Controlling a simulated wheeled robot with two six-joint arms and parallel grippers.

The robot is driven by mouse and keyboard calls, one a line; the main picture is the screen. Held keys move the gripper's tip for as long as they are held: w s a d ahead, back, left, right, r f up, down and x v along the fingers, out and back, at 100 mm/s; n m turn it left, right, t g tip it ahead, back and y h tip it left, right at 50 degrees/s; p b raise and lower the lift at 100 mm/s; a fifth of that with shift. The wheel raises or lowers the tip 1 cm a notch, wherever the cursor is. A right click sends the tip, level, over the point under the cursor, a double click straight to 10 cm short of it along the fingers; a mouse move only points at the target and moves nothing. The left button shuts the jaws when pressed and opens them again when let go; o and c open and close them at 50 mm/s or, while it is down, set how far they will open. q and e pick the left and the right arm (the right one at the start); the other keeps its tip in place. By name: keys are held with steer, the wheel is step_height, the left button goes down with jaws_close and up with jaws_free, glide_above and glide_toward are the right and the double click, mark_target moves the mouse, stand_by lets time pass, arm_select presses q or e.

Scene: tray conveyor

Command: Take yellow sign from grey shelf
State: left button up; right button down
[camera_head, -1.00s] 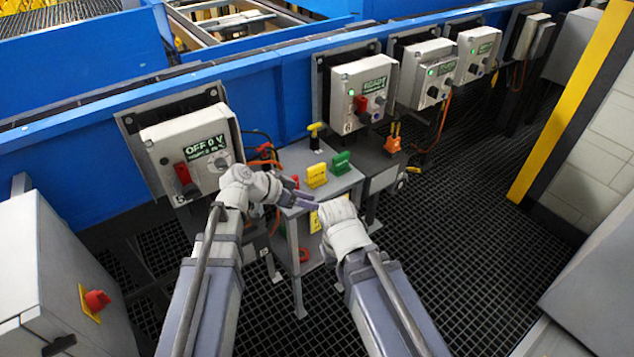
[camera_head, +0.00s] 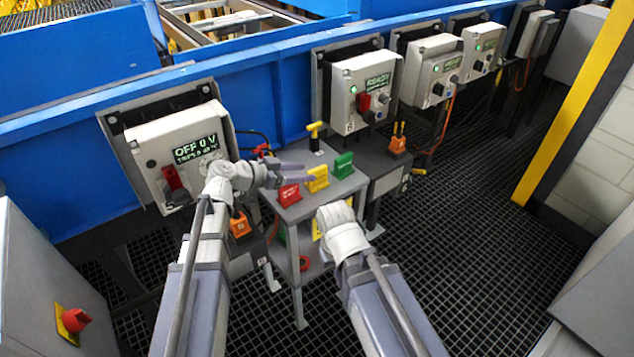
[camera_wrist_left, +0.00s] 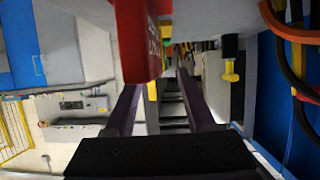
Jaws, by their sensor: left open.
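The yellow sign (camera_head: 318,179) stands upright on the top of the grey shelf (camera_head: 313,202), between a red sign (camera_head: 289,195) and a green sign (camera_head: 343,165). My left gripper (camera_head: 308,172) is open, reaching in from the left behind the red sign, with its fingertips close to the yellow sign. I cannot tell whether they touch it. In the left wrist view, the red sign (camera_wrist_left: 138,40) is large and close beside the open fingers (camera_wrist_left: 160,78). A thin strip of the yellow sign (camera_wrist_left: 152,91) shows past it. My right gripper is hidden beyond its wrist.
A yellow-handled device (camera_head: 315,131) stands at the shelf's back edge. An orange device (camera_head: 397,141) is on the right unit. A control box (camera_head: 184,150) is close to my left arm. Cables hang beside the shelf. The dark grating floor (camera_head: 460,240) at right is clear.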

mark_target(311, 171)
arm_select(q)
steer(key=shift+b+x, duration=0.85)
steer(key=shift+x, duration=2.05)
steer(key=shift+r, duration=0.15)
jaws_close()
